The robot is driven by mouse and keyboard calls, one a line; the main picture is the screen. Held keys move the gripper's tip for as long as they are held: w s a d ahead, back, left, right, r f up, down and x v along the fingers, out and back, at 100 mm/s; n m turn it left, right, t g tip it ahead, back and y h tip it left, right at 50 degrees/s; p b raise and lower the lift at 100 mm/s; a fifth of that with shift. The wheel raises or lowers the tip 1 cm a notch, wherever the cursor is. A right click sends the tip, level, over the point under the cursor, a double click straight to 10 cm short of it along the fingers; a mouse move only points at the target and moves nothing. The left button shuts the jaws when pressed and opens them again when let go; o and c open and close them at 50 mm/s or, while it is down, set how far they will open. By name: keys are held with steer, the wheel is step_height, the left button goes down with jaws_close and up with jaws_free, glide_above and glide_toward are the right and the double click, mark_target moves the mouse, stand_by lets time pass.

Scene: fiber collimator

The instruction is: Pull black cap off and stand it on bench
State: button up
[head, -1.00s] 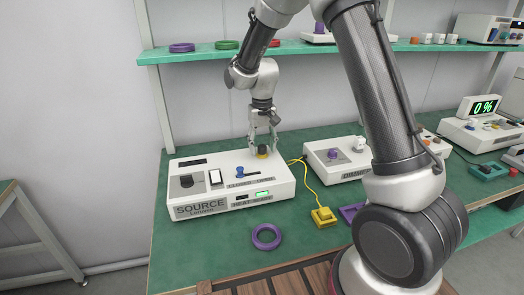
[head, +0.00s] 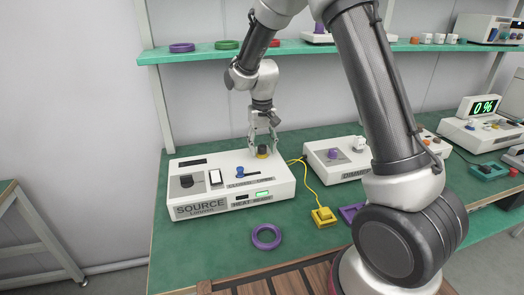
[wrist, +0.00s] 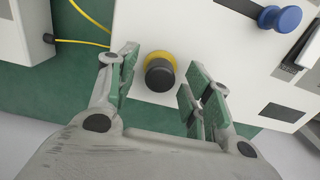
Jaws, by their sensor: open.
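The black cap (wrist: 160,77) sits on a yellow collar (wrist: 158,59) on the white source box (head: 225,204). In the head view the yellow collar (head: 262,154) shows between the fingers near the box's back right corner. My gripper (wrist: 160,88) is open, with its green-padded fingers on either side of the cap and apart from it. In the head view my gripper (head: 263,146) points straight down over the cap.
A blue lever (head: 241,172) stands on the source box near the cap. A yellow cable runs to a yellow block (head: 323,216). A purple ring (head: 266,237) lies on the green bench (head: 210,250), which is otherwise clear in front of the box. A second white box (head: 337,160) stands to the right.

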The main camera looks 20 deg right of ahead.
mark_target(262, 146)
jaws_close()
steer(key=shift+r, duration=3)
